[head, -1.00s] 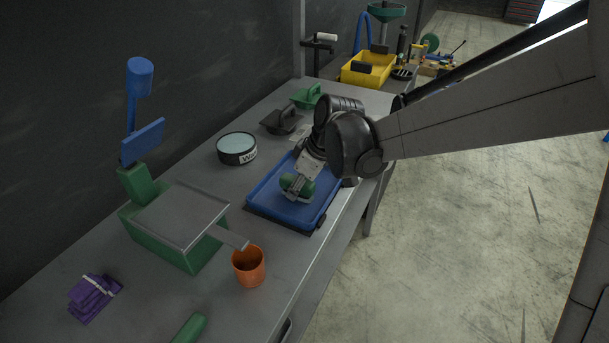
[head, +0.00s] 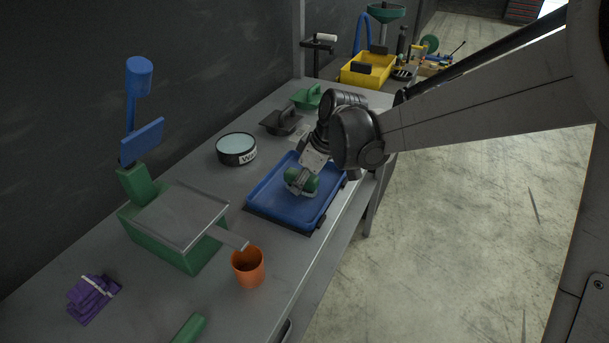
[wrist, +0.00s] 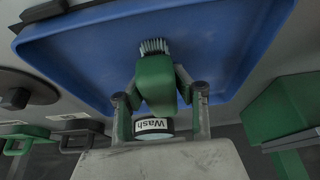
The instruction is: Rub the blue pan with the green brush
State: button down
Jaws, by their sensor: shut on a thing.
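The blue pan (head: 277,207) lies flat on the grey bench in the head view. It also fills the upper part of the wrist view (wrist: 220,45). My gripper (head: 301,186) is over the inside of the pan, near its middle. It is shut on the green brush (wrist: 155,85), with one finger on each side of it. In the wrist view the pale bristles (wrist: 154,46) point at the pan floor. I cannot tell whether they touch it. In the head view the brush (head: 302,179) is partly hidden by my gripper.
A round tub labelled Wash (head: 237,150) stands left of the pan. A green box (head: 170,243) with a grey lid and an orange cup (head: 248,268) are nearer. Purple gloves (head: 92,296) lie at the front left. Dark (head: 281,122) and green (head: 306,97) handled tools lie behind.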

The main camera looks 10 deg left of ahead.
jog(key=shift+w+d, duration=0.2)
jog(key=shift+w, duration=0.55)
jog(key=shift+w+d, duration=0.2)
jog(key=shift+w, duration=0.5)
jog(key=shift+s+f+b, duration=0.1)
jog(key=shift+b, duration=0.2)
jog(key=shift+s+a, duration=0.25)
jog(key=shift+s, duration=0.5)
jog(key=shift+s+a+f, duration=0.1)
jog(key=shift+s+a, duration=0.1)
jog(key=shift+s, duration=0.65)
jog(key=shift+s+a, duration=0.2)
jog(key=shift+s, duration=0.6)
jog(key=shift+w+a+b, duration=0.2)
jog(key=shift+a+b, duration=0.1)
jog(key=shift+a, duration=0.5)
